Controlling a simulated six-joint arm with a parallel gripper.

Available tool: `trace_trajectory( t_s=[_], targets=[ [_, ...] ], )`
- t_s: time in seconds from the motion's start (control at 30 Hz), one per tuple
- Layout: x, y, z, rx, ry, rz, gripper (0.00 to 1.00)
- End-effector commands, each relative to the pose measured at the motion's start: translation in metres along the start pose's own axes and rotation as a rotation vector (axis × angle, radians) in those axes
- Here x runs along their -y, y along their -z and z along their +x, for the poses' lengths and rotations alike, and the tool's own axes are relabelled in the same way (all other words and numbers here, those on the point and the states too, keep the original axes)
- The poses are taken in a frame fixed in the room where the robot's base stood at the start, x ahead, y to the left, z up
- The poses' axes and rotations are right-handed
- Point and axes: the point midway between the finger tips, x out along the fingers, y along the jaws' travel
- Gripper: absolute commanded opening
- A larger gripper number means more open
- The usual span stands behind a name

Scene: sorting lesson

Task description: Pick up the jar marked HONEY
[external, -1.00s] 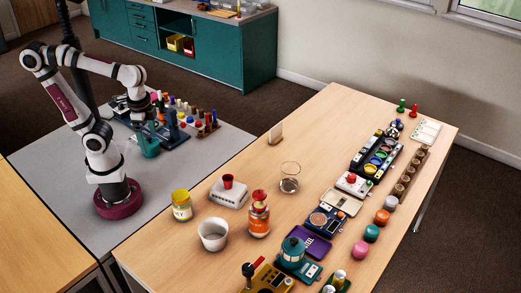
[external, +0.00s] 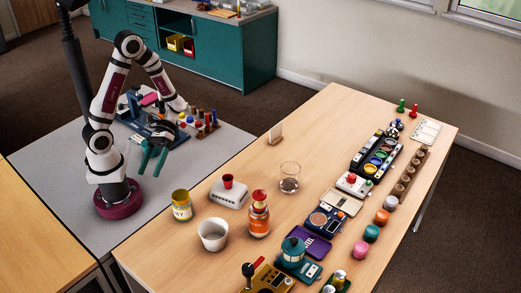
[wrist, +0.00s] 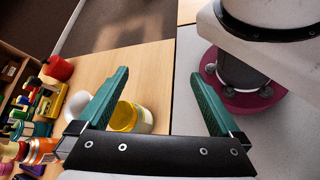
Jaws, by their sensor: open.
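My gripper (external: 150,172) is open and empty, its teal fingers hanging above the grey table. In the wrist view my gripper (wrist: 160,75) shows its two fingers wide apart. A jar with a yellow lid and a pale label (external: 182,207) stands upright on the wooden table's near left part, apart from the gripper. In the wrist view the yellow-lidded jar (wrist: 128,116) is partly hidden behind the left finger. An orange jar with a red lid (external: 259,224) stands farther right; it also shows in the wrist view (wrist: 38,152). The label words are too small to read.
A white cup (external: 213,236) stands close to the yellow-lidded jar. Small devices and coloured pots crowd the table's right side. A rack of tools (external: 203,126) is behind my gripper.

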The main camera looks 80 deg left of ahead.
Motion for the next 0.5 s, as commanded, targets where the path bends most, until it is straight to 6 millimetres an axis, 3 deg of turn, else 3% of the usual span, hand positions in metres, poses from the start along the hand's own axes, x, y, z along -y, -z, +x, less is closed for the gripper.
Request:
trace_trajectory(
  t_s=[0.1, 0.2, 0.33, 0.5],
  targets=[
    [-0.006, 0.042, 0.008, 0.153, -0.413, -0.314, 1.00],
    [-0.005, 0.075, 0.010, 0.245, -0.684, -0.508, 1.00],
    [-0.001, 0.100, 0.012, 0.309, -0.876, -0.642, 1.00],
    [-0.011, 0.107, 0.021, 0.328, -0.923, -0.676, 1.00]
  ],
)
